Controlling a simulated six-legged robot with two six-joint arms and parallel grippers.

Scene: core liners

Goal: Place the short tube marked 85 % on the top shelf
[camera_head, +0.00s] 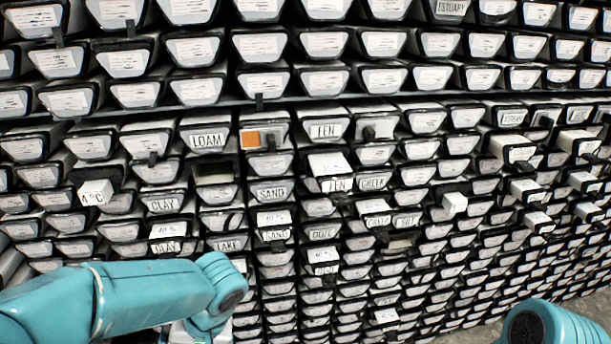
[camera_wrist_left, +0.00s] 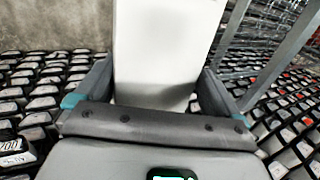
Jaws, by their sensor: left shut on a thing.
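My left gripper (camera_wrist_left: 160,75) is shut on a plain white block-like thing (camera_wrist_left: 165,45) in the left wrist view. The thing stands up between the two dark fingers, and its far end runs out of the picture. No marking shows on the side I see. In the head view my left arm comes in from the left, and its gripper is hidden at the bottom edge. My right gripper is out of view. I cannot read 85 % on any label. Short white-ended pieces jut from the rack, one marked 4°C (camera_head: 96,192).
A wall of stacked dark trays with white end labels fills the head view, with tags such as LOAM (camera_head: 208,140), CLAY (camera_head: 162,205) and SAND (camera_head: 271,194). An orange-labelled end (camera_head: 250,141) stands out. The wrist view shows grey metal posts (camera_wrist_left: 280,60) at right.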

